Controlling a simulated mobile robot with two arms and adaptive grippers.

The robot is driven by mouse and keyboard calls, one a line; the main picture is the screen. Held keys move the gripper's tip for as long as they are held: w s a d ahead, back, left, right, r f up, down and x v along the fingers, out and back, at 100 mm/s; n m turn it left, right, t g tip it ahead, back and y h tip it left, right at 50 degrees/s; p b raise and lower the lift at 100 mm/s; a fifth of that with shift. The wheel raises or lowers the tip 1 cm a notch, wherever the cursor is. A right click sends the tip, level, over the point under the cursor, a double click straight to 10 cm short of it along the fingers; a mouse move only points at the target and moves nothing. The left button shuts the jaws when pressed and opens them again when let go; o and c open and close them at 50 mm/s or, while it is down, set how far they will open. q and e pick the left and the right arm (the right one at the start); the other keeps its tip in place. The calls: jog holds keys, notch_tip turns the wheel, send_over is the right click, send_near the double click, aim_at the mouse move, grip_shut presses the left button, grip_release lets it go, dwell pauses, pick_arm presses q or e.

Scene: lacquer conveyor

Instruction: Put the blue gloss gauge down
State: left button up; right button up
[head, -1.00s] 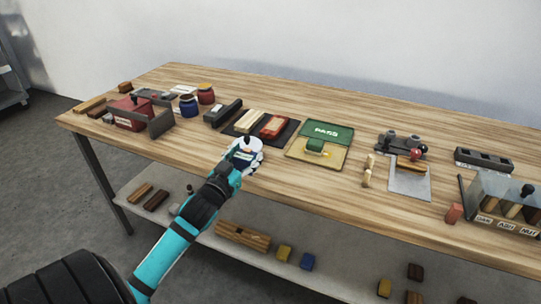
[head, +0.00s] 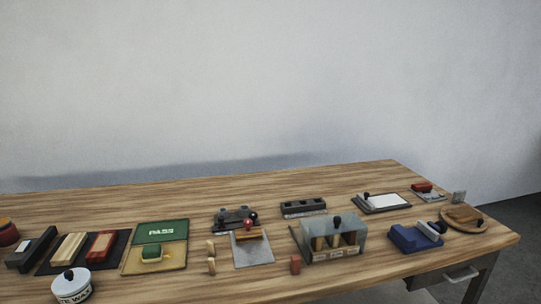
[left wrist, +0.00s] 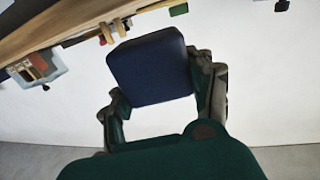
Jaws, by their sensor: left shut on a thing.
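The blue gloss gauge (left wrist: 150,68) shows in the left wrist view as a dark blue block with rounded edges. My left gripper (left wrist: 158,92) is shut on it, with one finger on each side. The gauge is held clear of the table, which shows beyond it at the upper left of that view. Neither the gauge nor my left gripper is in the head view now. A blue cradle-like block (head: 412,238) with a pale piece on it sits near the table's right end. My right gripper is not in view.
The wooden table (head: 215,287) holds a white wax tin (head: 72,287), a green PASS board (head: 160,232), a metal plate (head: 252,251), a glass-fronted case (head: 333,238), a white pad tray (head: 382,203) and a round wooden board (head: 464,218). Bare wood lies along the front edge.

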pick_arm(q)
jog(key=s+d+r+h, duration=0.15)
jog(key=d+r, duration=0.25)
jog(key=d, duration=0.5)
jog(key=w+a+f+y+b, duration=0.15)
jog(key=a+f, duration=0.35)
jog(key=a, duration=0.8)
jog(key=w+a+r+n+y+b, duration=0.1)
jog(key=a+r+n+y, duration=0.1)
jog(key=a, duration=1.3)
jog(key=shift+w+a+r+g+y, duration=0.2)
jog(key=shift+a+r+g+y, duration=0.15)
jog(key=shift+y, duration=0.25)
jog(key=shift+d, duration=0.1)
jog(key=w+d, duration=0.2)
jog(key=w, duration=0.1)
jog(key=w+d, duration=0.3)
jog(key=w, duration=0.1)
jog(key=w+d+f, duration=0.1)
jog(key=w+d, duration=0.2)
jog(key=w, duration=0.1)
jog(key=shift+f, duration=0.1)
jog(key=shift+w+d, duration=0.65)
jog(key=shift+w, duration=0.2)
jog(key=f, duration=0.2)
jog(key=shift+w+d+f+p, duration=0.15)
jog(key=shift+w+f+p, duration=0.05)
jog(key=shift+f+p, duration=0.15)
jog(key=shift+s+f, duration=0.15)
jog(key=shift+f, duration=0.15)
